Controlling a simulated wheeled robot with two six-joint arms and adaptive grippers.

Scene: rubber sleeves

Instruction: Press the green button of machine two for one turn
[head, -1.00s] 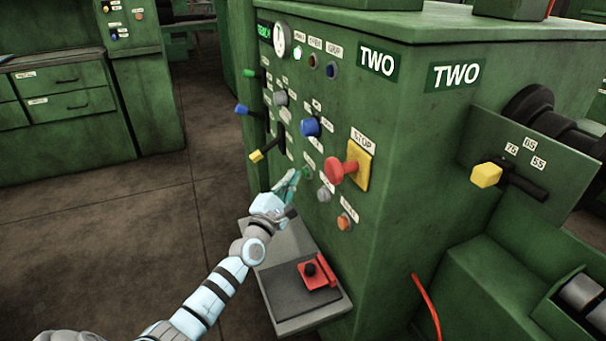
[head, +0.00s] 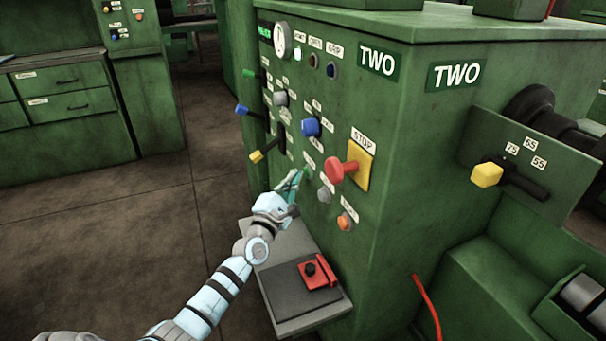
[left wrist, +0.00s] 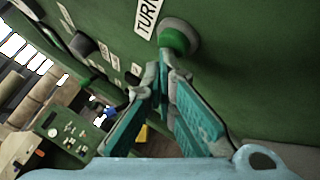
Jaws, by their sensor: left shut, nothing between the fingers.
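Machine two is a green cabinet (head: 400,130) with "TWO" signs, and its control panel faces left. The green button (left wrist: 176,40) sits in a grey collar beside a "TURN" label in the left wrist view. In the head view it is mostly hidden by my fingertips. My left gripper (head: 298,178) is shut and empty, its fingers pointing at the panel. In the left wrist view the closed fingertips (left wrist: 160,72) overlap the lower edge of the button; I cannot tell whether they press it. My right gripper is not in view.
A red STOP knob (head: 336,170) on a yellow plate stands out right of my fingertips. A grey knob (head: 324,195) and an orange button (head: 344,223) are below it.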

